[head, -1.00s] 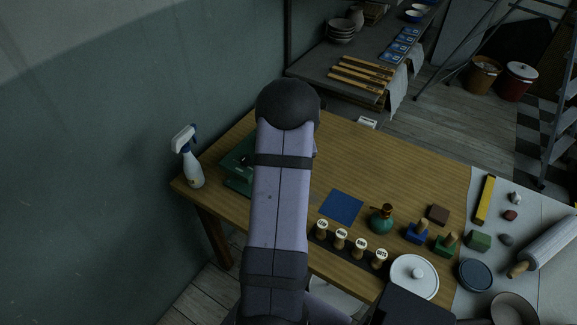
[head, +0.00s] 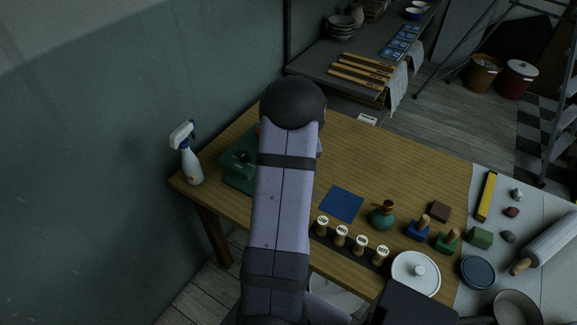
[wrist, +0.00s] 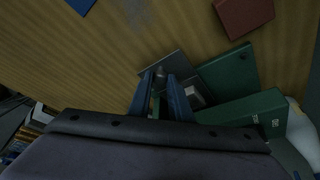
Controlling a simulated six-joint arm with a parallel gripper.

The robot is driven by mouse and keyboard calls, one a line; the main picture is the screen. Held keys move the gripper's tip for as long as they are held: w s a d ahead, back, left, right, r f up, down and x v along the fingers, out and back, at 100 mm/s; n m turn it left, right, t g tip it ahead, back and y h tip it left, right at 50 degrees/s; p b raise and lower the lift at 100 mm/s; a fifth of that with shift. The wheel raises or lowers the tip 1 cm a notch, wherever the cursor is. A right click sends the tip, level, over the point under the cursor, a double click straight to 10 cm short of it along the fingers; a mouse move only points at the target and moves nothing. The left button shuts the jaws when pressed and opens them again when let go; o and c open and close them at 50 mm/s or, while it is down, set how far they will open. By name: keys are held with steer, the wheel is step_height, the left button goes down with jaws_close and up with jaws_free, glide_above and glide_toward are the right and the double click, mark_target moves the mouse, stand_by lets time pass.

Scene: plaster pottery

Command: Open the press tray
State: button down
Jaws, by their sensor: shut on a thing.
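The green press (head: 238,172) stands on the left end of the wooden table, partly hidden behind my arm in the head view. In the wrist view its green body (wrist: 231,82) lies to the right of my fingers. A dark grey flat plate (wrist: 175,64), which looks like the press tray, sticks out beside it. My gripper (wrist: 164,88) has its two blue fingers at this plate, shut on a small part that looks like the tray's handle. The grip is mostly hidden between the fingers. The gripper is hidden behind my arm in the head view.
A spray bottle (head: 192,160) stands left of the press. A brownish-red block (wrist: 244,14) lies near the press in the wrist view. The table's middle is clear.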

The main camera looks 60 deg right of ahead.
steer(key=s+b, duration=0.7)
steer(key=s, duration=0.3)
steer(key=shift+s, duration=0.25)
steer(key=c, duration=1.6)
jaws_free()
steer(key=shift+c, duration=0.2)
steer(key=shift+r, duration=0.15)
steer(key=v, duration=0.7)
